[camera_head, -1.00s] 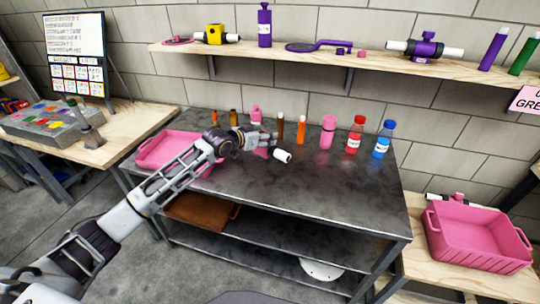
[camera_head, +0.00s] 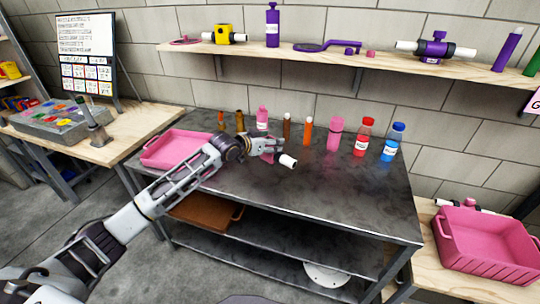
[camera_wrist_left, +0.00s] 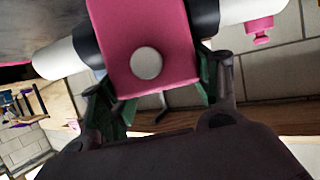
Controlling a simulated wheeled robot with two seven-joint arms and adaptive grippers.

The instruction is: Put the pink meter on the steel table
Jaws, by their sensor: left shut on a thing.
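My left gripper (camera_head: 262,146) is over the steel table (camera_head: 335,200), behind its middle. It is shut on the pink meter (camera_wrist_left: 150,45), which has white pipe ends and dark collars. The wrist view shows the pink body between the green-padded fingers (camera_wrist_left: 165,105). In the head view, the meter's white end (camera_head: 288,160) sticks out to the right, and the gripper hides most of the body. I cannot tell whether the meter touches the tabletop. My right gripper is not in view.
A pink tray (camera_head: 165,150) sits at the table's left. Small bottles stand along the back, including a pink one (camera_head: 335,134), a red one (camera_head: 362,137) and a blue one (camera_head: 392,142). The front right tabletop is clear. A pink crate (camera_head: 487,245) stands at right.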

